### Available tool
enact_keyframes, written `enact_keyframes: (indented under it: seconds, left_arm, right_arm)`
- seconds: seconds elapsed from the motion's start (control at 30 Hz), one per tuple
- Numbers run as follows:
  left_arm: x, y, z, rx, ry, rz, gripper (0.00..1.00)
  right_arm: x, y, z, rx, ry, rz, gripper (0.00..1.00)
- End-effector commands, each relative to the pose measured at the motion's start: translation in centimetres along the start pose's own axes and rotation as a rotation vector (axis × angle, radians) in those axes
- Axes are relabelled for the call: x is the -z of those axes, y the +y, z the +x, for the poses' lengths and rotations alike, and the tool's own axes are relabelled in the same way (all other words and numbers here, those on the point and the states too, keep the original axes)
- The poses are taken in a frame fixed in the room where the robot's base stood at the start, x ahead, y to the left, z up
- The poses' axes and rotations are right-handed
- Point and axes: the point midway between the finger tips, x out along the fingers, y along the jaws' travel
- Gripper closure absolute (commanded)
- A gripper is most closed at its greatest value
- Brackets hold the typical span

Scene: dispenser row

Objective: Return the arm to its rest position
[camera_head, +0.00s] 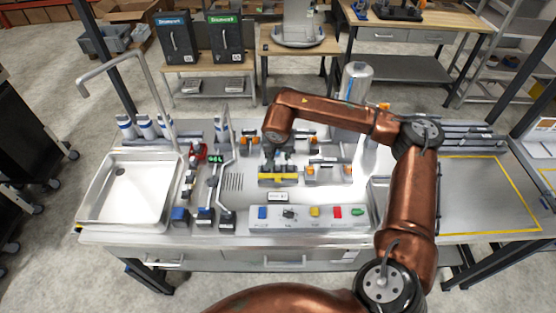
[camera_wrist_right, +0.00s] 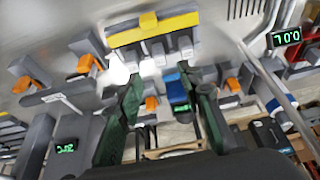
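My right arm, copper coloured, comes in from the lower right and reaches over the workbench (camera_head: 230,240). My right gripper (camera_head: 277,156) points down near the middle of the dispenser row, just behind a yellow bar (camera_head: 278,177). In the right wrist view the two green fingers of the gripper (camera_wrist_right: 160,85) are spread apart, and I see nothing held between them. The yellow bar (camera_wrist_right: 152,30) is beyond the fingertips there. My left gripper does not show in either view.
A sink (camera_head: 130,190) and a bent tap stand on the left. A panel with coloured buttons (camera_head: 310,218) lies along the front edge. Grey holders with orange parts (camera_head: 328,171) surround the gripper. A yellow-outlined bare area (camera_head: 480,190) lies at the right.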

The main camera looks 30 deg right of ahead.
Motion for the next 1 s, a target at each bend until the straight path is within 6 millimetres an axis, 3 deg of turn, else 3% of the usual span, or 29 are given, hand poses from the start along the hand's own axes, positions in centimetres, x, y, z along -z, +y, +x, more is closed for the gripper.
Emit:
enact_keyframes:
  seconds: [0.2,0.73,0.83,1.0]
  left_arm:
    - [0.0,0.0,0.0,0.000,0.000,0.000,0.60]
    - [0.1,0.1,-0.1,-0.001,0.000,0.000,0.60]
    - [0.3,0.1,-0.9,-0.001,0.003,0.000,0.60]
    - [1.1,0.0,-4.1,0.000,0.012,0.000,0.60]
  right_arm:
    - [0.0,0.1,-2.4,-0.001,0.000,0.001,0.66]
    - [0.0,0.0,-2.9,-0.001,-0.001,0.000,0.66]
    - [0.4,0.1,-3.9,0.000,0.002,0.001,0.66]
    - [1.7,0.1,-7.4,0.005,0.010,0.003,0.66]
